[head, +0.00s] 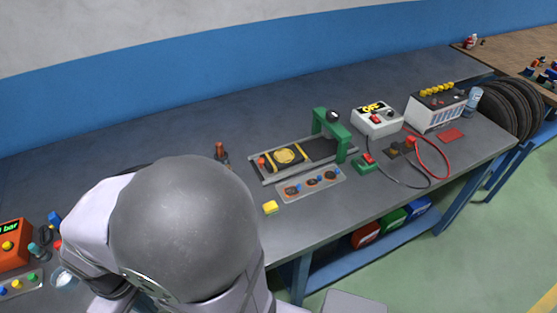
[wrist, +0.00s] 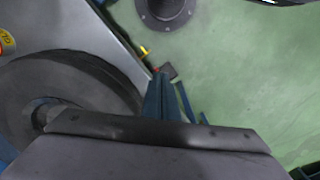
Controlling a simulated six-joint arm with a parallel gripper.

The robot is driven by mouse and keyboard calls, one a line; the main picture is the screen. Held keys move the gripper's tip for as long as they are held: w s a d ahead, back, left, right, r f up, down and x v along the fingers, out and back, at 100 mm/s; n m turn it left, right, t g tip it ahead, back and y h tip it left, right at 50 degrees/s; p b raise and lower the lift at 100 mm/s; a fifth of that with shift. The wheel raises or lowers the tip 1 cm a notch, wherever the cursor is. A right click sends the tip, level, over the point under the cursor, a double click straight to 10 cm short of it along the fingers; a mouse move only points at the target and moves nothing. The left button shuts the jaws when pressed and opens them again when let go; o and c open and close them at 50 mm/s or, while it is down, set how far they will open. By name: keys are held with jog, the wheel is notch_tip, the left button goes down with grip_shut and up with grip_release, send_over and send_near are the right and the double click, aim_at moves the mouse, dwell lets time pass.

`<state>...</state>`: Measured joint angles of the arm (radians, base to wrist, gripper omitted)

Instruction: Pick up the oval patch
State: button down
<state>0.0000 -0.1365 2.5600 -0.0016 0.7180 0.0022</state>
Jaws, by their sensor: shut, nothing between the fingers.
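A grey tray (head: 339,185) lies on the bench, just in front of the green-framed fixture. It holds a row of small dark patches with orange and blue marks. They are too small for me to tell which is the oval patch. My gripper (wrist: 158,130) shows as a dark bar along the bottom of the wrist view. It is shut and empty, over the floor beside a tyre, away from the patches. The wrist view does not show the tray. In the head view my arm hides the gripper and part of the bench.
The fixture has a green arch (head: 341,136). To its right are a white charger (head: 377,121), a battery (head: 436,108) and red and black cables. A yellow block (head: 270,207) lies left of the tray. An orange gauge box (head: 12,245) stands far left.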

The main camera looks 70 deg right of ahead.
jog(key=c, duration=2.5)
grip_release()
jog(key=o, duration=0.9)
jog(key=shift+c, duration=0.2)
